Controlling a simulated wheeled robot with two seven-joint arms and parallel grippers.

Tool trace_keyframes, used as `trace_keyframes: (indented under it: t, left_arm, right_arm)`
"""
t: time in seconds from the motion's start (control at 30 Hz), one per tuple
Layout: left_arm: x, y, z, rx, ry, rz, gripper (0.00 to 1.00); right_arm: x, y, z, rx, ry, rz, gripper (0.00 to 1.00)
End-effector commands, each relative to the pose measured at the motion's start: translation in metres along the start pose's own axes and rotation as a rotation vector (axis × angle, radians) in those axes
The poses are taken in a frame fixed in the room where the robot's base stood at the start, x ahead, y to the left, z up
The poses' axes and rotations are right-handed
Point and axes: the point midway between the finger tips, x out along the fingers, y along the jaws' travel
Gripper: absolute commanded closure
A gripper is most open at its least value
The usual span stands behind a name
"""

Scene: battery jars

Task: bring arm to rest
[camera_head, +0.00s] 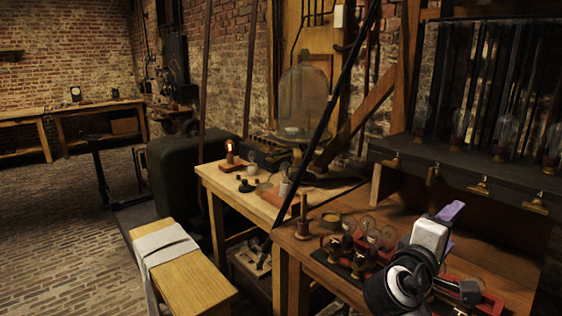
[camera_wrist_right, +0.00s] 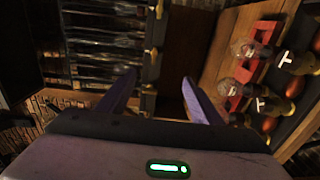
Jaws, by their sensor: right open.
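My right gripper (camera_head: 452,212) is at the lower right of the head view, above the right part of the wooden workbench (camera_head: 503,287). In the right wrist view its two purple fingers (camera_wrist_right: 157,98) stand wide apart with nothing between them. The gripper is raised and apart from the items on the bench. My left gripper does not show in either view.
Small dark and brass instruments (camera_head: 347,247) stand on the bench just left of my right arm. A dark shelf with jars (camera_head: 462,172) rises behind. A glass bell jar (camera_head: 304,100) and a lit lamp (camera_head: 229,150) stand farther left. A diagonal dark pole (camera_head: 322,125) crosses the view.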

Motion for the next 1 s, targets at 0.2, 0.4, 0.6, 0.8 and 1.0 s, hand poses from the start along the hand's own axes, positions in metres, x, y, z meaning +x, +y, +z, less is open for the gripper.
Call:
trace_keyframes:
  t: [0.2,0.4,0.6,0.8,1.0]
  left_arm:
    - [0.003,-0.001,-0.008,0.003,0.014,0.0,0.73]
    - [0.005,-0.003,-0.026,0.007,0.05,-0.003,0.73]
    - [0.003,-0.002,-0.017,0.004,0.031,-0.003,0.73]
    - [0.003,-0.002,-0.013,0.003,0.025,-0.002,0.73]
    - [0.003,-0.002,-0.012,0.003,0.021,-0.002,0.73]
  right_arm:
    - [-0.016,-0.067,0.014,0.072,0.041,-0.177,0.41]
    - [-0.043,-0.134,0.033,0.161,0.066,-0.376,0.41]
    - [-0.108,-0.226,0.076,0.31,0.052,-0.704,0.41]
    - [-0.191,-0.286,0.126,0.475,-0.027,-1.029,0.41]
    - [-0.254,-0.306,0.162,0.579,-0.113,-1.237,0.41]
